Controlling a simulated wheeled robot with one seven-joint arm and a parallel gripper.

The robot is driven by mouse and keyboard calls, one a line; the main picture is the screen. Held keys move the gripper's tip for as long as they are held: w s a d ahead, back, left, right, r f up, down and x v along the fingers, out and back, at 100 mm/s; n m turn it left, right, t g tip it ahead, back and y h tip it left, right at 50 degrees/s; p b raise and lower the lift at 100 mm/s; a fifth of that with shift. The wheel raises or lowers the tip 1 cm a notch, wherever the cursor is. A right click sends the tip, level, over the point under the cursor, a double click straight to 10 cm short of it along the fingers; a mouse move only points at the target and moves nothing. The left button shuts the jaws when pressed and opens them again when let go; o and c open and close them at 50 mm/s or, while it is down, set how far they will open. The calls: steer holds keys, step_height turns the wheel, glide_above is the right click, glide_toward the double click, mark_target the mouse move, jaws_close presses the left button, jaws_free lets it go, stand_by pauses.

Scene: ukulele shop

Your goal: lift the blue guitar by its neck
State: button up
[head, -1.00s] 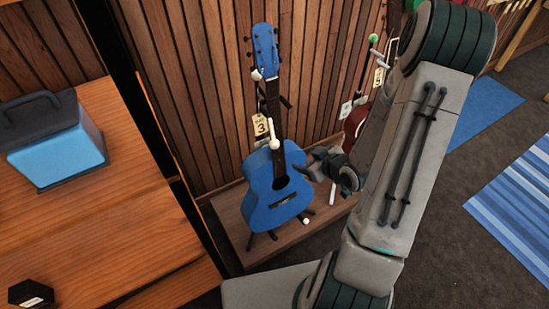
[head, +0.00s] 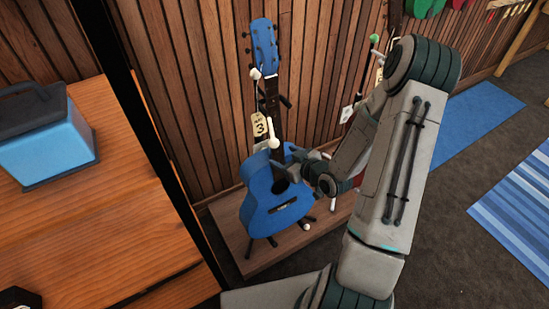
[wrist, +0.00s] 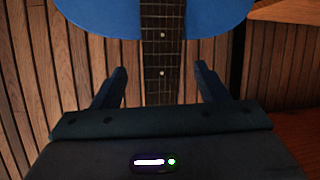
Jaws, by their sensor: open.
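The blue guitar (head: 262,208) stands upright on a stand on a low wooden platform, with its dark neck (head: 272,100) pointing up against the slatted wall. A tag marked 3 (head: 260,127) hangs beside the neck. My gripper (head: 285,160) is at the front right of the guitar, near the lower neck and upper body. In the wrist view, my gripper (wrist: 160,85) is open, with one finger on each side of the fretted neck (wrist: 161,50). The blue body (wrist: 215,15) shows at the top. Whether the fingers reach around the neck is hard to tell.
A wooden counter (head: 110,230) with a blue box (head: 45,145) stands at the left. White-knobbed stand parts (head: 268,143) sit close to the neck. A red instrument stands behind my arm, mostly hidden. Floor with blue rugs (head: 485,115) is open at the right.

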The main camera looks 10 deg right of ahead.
mark_target(279, 152)
steer(key=x, duration=0.5)
steer(key=shift+w+a+r, duration=0.15)
steer(key=shift+r, duration=0.05)
steer(key=shift+c, duration=0.2)
jaws_close()
steer(key=shift+r, duration=0.15)
